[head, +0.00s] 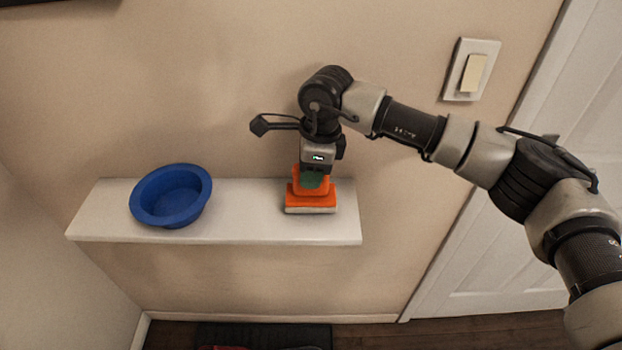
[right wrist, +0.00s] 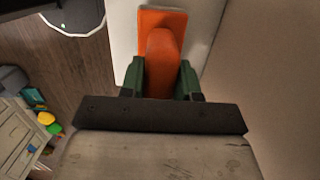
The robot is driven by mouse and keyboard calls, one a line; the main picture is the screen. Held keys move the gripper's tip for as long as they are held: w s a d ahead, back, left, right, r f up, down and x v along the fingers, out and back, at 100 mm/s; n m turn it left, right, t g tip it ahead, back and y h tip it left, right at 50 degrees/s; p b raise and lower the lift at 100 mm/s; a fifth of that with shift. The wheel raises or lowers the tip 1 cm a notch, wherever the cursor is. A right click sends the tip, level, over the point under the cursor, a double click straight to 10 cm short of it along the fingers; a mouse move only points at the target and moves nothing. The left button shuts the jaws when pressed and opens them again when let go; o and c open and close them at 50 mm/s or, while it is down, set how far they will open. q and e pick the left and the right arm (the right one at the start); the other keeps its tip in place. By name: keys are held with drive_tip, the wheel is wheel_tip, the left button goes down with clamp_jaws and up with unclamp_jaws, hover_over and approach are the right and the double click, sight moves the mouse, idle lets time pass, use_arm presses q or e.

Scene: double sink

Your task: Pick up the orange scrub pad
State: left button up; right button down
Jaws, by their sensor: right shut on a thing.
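The orange scrub pad (head: 311,199) has a raised orange grip and a pale underside, and it sits near the right end of the white wall shelf (head: 250,230). My right gripper (head: 312,180) points down at it from above and is shut on its raised grip. In the right wrist view, the green fingers of my right gripper (right wrist: 160,80) stand on either side of the orange pad (right wrist: 162,50). The pad looks to be at the shelf surface; I cannot tell whether it is touching. My left gripper is not in view.
A blue bowl (head: 171,196) stands on the left part of the shelf, with free shelf between it and the pad. The wall is right behind the shelf. A light switch (head: 472,70) and a white door (head: 550,190) are at the right. A dark mat (head: 264,336) lies on the floor below.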

drive_tip(key=r, duration=0.1)
drive_tip(key=d+r+b, duration=0.1)
drive_tip(key=shift+r, duration=0.35)
drive_tip(key=s+d+r+b, duration=0.3)
drive_tip(key=d+r, duration=0.3)
drive_tip(key=d, duration=0.4)
drive_tip(key=shift+s+r, duration=0.3)
drive_tip(key=shift+s, duration=0.05)
